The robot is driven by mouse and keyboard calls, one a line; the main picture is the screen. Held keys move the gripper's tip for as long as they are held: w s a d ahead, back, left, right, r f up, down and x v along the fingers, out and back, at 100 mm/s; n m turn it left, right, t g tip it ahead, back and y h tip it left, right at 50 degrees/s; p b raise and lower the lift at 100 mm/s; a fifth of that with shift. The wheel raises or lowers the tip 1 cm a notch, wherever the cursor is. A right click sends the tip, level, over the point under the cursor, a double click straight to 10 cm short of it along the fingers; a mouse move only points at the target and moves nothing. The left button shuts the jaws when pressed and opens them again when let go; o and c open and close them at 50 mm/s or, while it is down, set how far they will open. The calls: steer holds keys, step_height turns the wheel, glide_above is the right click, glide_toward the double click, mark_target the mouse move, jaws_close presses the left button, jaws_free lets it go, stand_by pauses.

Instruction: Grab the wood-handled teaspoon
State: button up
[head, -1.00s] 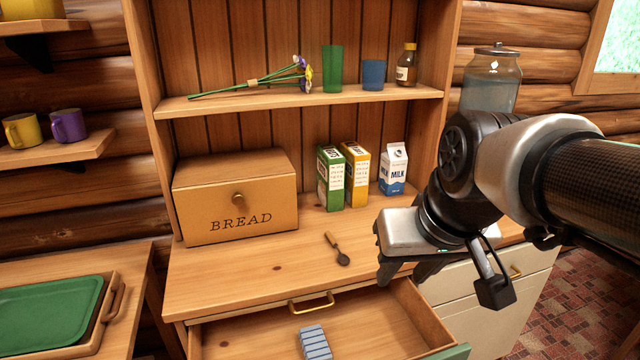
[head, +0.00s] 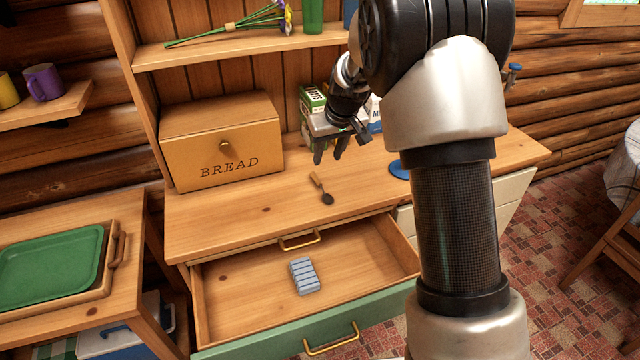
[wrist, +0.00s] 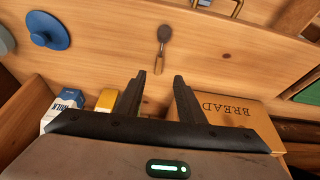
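The wood-handled teaspoon (head: 321,188) lies on the wooden counter in front of the bread box, its dark bowl toward the drawer. In the wrist view the teaspoon (wrist: 162,47) lies beyond my fingertips, near the line between them, handle end toward me. My gripper (head: 329,153) is above the counter, behind and slightly right of the teaspoon in the head view. In the wrist view my gripper (wrist: 166,78) has its two fingers apart with nothing between them. The teaspoon is fully visible and apart from the fingers.
The bread box (head: 222,142) stands left on the counter (head: 240,208). Cartons, including a milk carton (wrist: 62,106), stand behind my gripper. A blue round object (wrist: 48,30) is right of the teaspoon in the head view. The open drawer (head: 240,293) holds a blue-grey ridged block (head: 304,276).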

glide_toward(320, 183)
steer(key=x, duration=0.2)
steer(key=shift+w+a+f, duration=0.15)
steer(key=shift+w+f, duration=0.1)
steer(key=shift+x, duration=2.65)
steer(key=shift+s, duration=0.15)
jaws_close()
